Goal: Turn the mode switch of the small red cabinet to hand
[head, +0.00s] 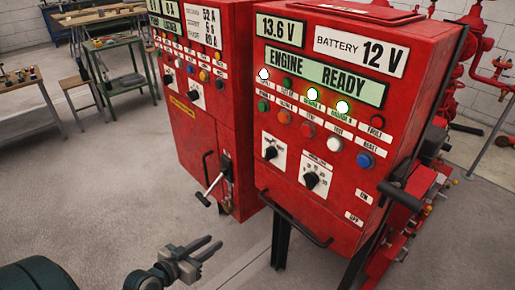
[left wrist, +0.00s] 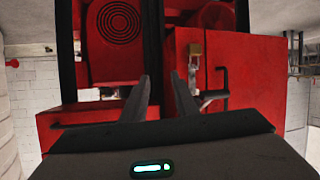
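The small red cabinet (head: 310,215), labelled "ENGINE READY" and "BATTERY 12 V", stands on dark legs at the right in the head view. Its front has two black rotary knobs on white plates: a left knob (head: 270,153) and a right knob (head: 312,180). The plate lettering is too small to read. My left gripper (head: 208,247) is low in front of the cabinets, left of the small one, clear of the knobs. Its two fingers are apart and empty, also in the left wrist view (left wrist: 162,95). My right gripper is not in view.
A second red cabinet (head: 205,140) with a lever handle (head: 212,185) stands to the left. A black bar handle (head: 300,225) sticks out below the small cabinet's knobs. Work tables (head: 110,60) stand at the back left. The floor (head: 90,185) between is clear.

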